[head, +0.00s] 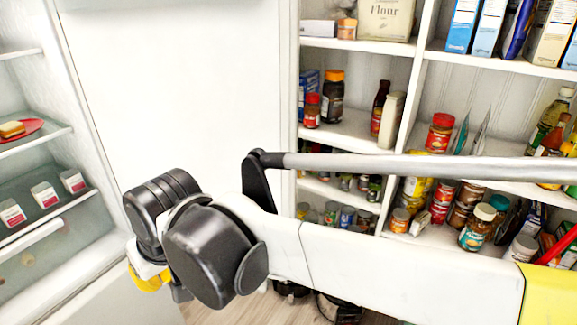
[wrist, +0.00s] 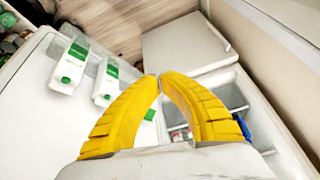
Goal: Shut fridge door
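The fridge (head: 92,150) stands open at the left of the head view, with its lit shelves showing. In the wrist view, a white panel with green-capped cartons looks like the inner side of the open fridge door (wrist: 35,125). The fridge's inside (wrist: 232,95) shows behind and right of my fingers there. My gripper (wrist: 160,77) has yellow fingers with their tips together and nothing seen between them. In the head view, my gripper (head: 150,278) is low in front of the fridge, partly hidden by my wrist. I cannot tell whether it touches the door.
A plate with food (head: 14,129) and several small tubs (head: 45,193) sit on the fridge shelves. Shelving with jars, bottles and boxes (head: 441,132) fills the right. A plain white panel (head: 180,90) stands between. Some wood floor (wrist: 115,25) is clear.

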